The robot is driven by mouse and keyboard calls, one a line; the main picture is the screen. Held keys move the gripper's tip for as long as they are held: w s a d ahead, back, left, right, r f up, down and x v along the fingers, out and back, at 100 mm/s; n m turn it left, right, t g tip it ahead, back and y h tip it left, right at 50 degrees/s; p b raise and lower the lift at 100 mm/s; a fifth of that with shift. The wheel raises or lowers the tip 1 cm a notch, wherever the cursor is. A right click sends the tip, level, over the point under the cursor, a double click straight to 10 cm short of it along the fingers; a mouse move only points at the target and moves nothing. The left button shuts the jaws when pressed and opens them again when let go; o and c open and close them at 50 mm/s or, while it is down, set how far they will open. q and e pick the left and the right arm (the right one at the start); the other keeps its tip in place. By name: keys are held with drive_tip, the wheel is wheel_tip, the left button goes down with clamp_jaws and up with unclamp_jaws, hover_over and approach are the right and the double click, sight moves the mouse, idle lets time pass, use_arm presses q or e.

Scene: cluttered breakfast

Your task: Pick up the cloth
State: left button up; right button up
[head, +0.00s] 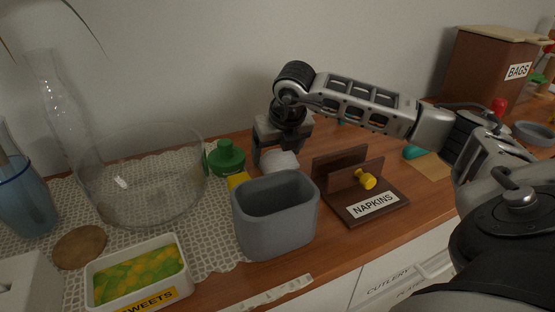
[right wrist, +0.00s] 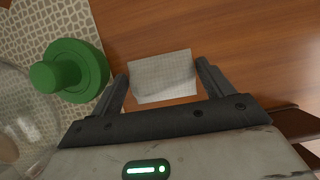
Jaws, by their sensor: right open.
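The cloth (right wrist: 163,77) is a small pale piece with a fine grid pattern. In the right wrist view it lies on the wood between the two fingertips. In the head view the cloth (head: 281,162) shows as a white patch behind the grey bin, partly hidden. My right gripper (head: 277,152) points down over it, open, with one finger on each side. In the right wrist view the jaws (right wrist: 161,82) hold nothing; whether the fingers touch the cloth cannot be told. My left gripper is not in view.
A grey bin (head: 257,237) stands just in front of the cloth. A green stopper-like object (head: 227,158) is left of the gripper. A napkin holder (head: 372,208) stands to the right. A large glass bowl (head: 140,190) and a sweets box (head: 140,275) are left. Wood is bare right of the cloth.

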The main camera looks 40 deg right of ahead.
sight(277, 149)
drive_tip(key=c, duration=0.6)
drive_tip(key=shift+r, duration=0.55)
wheel_tip(277, 149, up, 2)
drive_tip(key=shift+r, duration=0.25)
drive_tip(key=s+a+r, duration=0.2)
drive_tip(key=s+r, duration=0.1)
drive_tip(key=s, duration=0.1)
drive_tip(key=s+a+r, duration=0.5)
drive_tip(key=s+r, duration=0.1)
drive_tip(key=s, duration=0.1)
drive_tip(key=shift+s+a+r+p, duration=0.25)
drive_tip(key=shift+s+a+p, duration=0.1)
drive_tip(key=shift+a+p, duration=0.05)
drive_tip(key=shift+o, duration=0.6)
